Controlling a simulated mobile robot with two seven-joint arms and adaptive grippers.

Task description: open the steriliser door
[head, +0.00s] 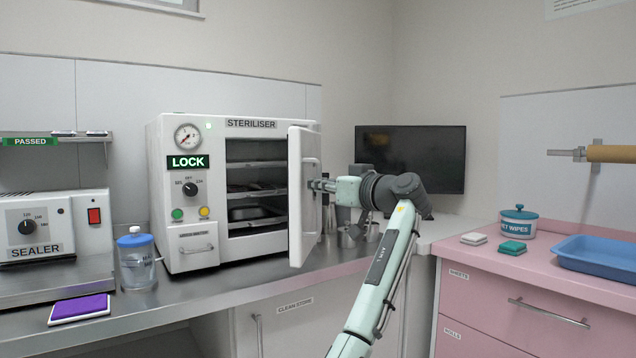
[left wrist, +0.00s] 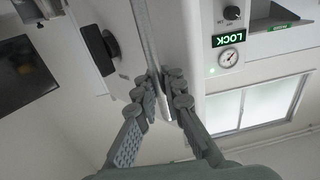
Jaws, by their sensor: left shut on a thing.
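The steriliser (head: 160,195) is a white box on the metal counter, with a gauge, a lit LOCK sign and a dial on its front. Its door (head: 301,235) stands partly open, swung out on the right side of the opening. Racks with trays (head: 258,212) show inside. My left gripper (head: 319,185) is at the outer face of the door, shut on the door handle (head: 309,164). In the left wrist view, the left gripper's fingers (left wrist: 165,88) lie on both sides of the handle bar, which they partly hide. My right gripper is in neither view.
Small metal cups (head: 347,238) and a dark monitor (head: 435,150) stand right of the door, near my forearm. A blue-lidded jar (head: 137,265) and a purple pad (head: 80,308) are at the left front. The counter before the steriliser is clear.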

